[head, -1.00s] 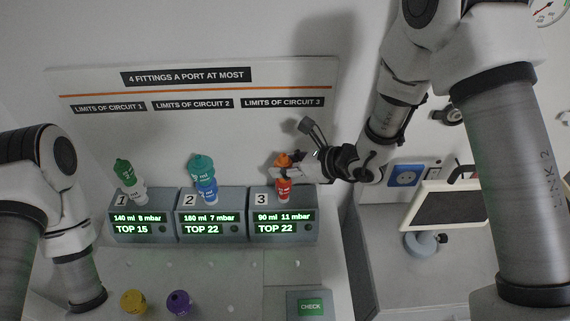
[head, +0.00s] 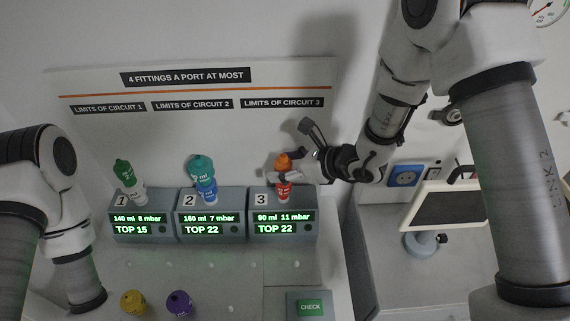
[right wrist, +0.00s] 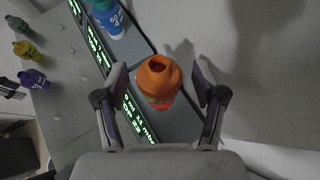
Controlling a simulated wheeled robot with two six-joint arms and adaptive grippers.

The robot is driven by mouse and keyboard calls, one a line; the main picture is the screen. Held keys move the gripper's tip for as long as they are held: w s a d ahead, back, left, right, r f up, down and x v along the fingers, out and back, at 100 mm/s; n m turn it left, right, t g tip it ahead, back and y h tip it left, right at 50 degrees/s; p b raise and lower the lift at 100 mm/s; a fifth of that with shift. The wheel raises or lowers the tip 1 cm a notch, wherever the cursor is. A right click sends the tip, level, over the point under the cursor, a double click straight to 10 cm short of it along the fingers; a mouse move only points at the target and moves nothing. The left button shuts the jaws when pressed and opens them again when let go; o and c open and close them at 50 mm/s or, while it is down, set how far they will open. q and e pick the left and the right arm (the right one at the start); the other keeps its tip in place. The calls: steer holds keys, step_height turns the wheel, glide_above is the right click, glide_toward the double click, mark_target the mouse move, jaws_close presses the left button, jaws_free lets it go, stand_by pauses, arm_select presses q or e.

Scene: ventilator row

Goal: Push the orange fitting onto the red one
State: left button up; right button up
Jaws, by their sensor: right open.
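The orange fitting (head: 283,161) stands on top of the red fitting (head: 283,190) at the port of unit 3. In the right wrist view the orange fitting (right wrist: 158,78) has its open top towards me and hides most of the red fitting (right wrist: 164,105). My right gripper (head: 293,153) is open around the orange fitting. The right wrist view shows a gap between each finger and it (right wrist: 160,82). I cannot tell how tightly the two fittings are seated. My left arm is at the left edge; its gripper is out of view.
Unit 1 (head: 140,228) bears a green fitting (head: 123,169) over a white one; unit 2 (head: 209,229) bears teal (head: 201,166) over blue. Yellow (head: 132,302) and purple (head: 179,302) fittings stand in front, near a CHECK button (head: 310,307). A sign panel is behind.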

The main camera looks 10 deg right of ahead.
steer(key=shift+d, duration=0.1)
steer(key=v, duration=1.2)
